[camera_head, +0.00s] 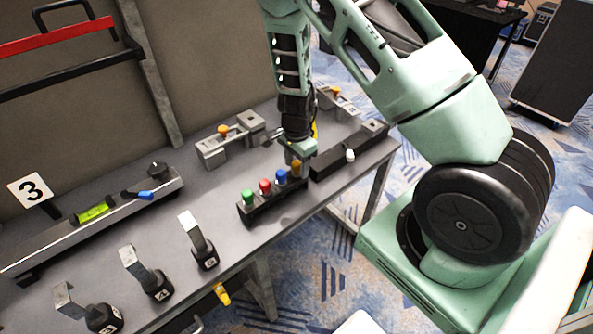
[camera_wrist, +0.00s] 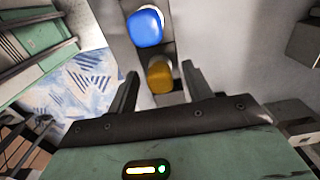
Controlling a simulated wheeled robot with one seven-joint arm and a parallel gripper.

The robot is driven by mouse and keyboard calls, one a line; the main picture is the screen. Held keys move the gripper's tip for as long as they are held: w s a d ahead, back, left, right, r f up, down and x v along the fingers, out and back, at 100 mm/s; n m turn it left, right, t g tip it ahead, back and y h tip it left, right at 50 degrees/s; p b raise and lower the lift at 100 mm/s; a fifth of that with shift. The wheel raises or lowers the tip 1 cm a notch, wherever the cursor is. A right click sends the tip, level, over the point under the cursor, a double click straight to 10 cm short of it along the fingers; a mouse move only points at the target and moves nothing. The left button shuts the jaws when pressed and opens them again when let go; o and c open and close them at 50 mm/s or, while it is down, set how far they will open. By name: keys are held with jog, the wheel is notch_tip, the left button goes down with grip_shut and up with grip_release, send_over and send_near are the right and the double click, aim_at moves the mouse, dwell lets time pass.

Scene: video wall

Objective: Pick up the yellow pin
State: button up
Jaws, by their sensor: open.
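The yellow pin (camera_head: 296,169) stands at the right end of a black holder (camera_head: 268,208), beside a blue pin (camera_head: 281,177). My gripper (camera_head: 299,155) is over that end of the holder and hides part of what lies behind it. In the wrist view, the two fingers of my gripper (camera_wrist: 161,90) are apart. The yellow pin (camera_wrist: 160,75) shows between them, orange-yellow on top, and the blue pin (camera_wrist: 145,28) is just beyond. I cannot tell how far the fingertips are above the pin. The gripper holds nothing.
Red (camera_head: 265,186) and green (camera_head: 247,197) pins fill the holder's left side. A black bar with a white knob (camera_head: 350,155) lies close to its right. Several black-based pieces line the table's front edge (camera_head: 206,258). A long rail (camera_head: 100,222) lies behind them.

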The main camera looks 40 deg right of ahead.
jog(key=c, duration=1.1)
notch_tip(320, 180, up, 10)
jog(key=shift+p, duration=0.35)
